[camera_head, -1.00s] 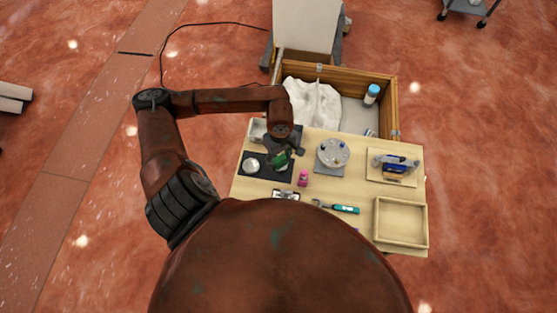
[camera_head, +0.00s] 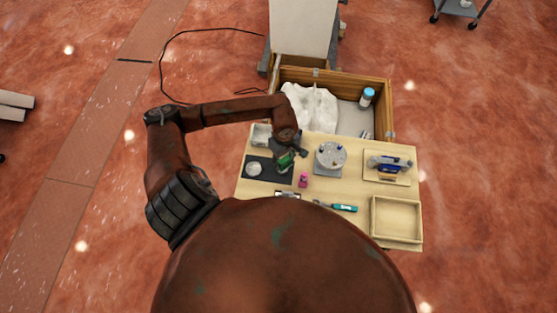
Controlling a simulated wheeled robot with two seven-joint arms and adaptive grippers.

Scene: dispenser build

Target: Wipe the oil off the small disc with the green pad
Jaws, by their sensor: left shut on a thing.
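My left gripper (camera_head: 287,151) is shut on the green pad (camera_head: 285,161) above the right part of a dark mat. The gripper and arm hide part of the pad, and I cannot tell whether the pad touches the mat. A small silvery disc (camera_head: 253,169) lies on the dark mat (camera_head: 264,178), left of the pad and apart from it. Any oil on the disc is too small to make out. My right gripper is not in view.
A round grey part (camera_head: 331,156) with small pegs stands right of the pad. A pink bottle (camera_head: 303,180), a teal-handled tool (camera_head: 344,208), an empty wooden tray (camera_head: 397,240) and a board with a blue tool (camera_head: 388,164) share the table. An open wooden box (camera_head: 391,105) stands behind.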

